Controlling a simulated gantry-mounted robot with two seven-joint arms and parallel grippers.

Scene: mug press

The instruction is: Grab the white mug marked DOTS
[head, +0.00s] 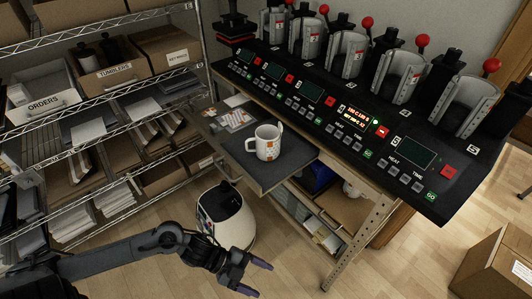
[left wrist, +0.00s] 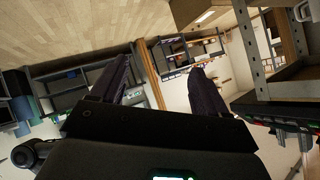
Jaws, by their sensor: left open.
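A white mug (head: 268,143) with an orange pattern stands upright on a dark pull-out shelf (head: 290,163) below the row of presses. Its handle points left, and something light sticks up at its right rim. I cannot read the word DOTS on it. My left gripper (head: 262,278) is open and empty, low over the floor in front of the shelf and well apart from the mug. Its two fingers (left wrist: 160,85) also show spread in the left wrist view, with no mug between them. My right gripper is not in view.
Several mug presses with red knobs (head: 367,22) stand on the black control counter (head: 330,110); one display is lit. A wire rack with boxes (head: 110,75) fills the left. A cardboard box (head: 497,262) stands on the floor at right. Printed sheets (head: 235,118) lie left of the mug.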

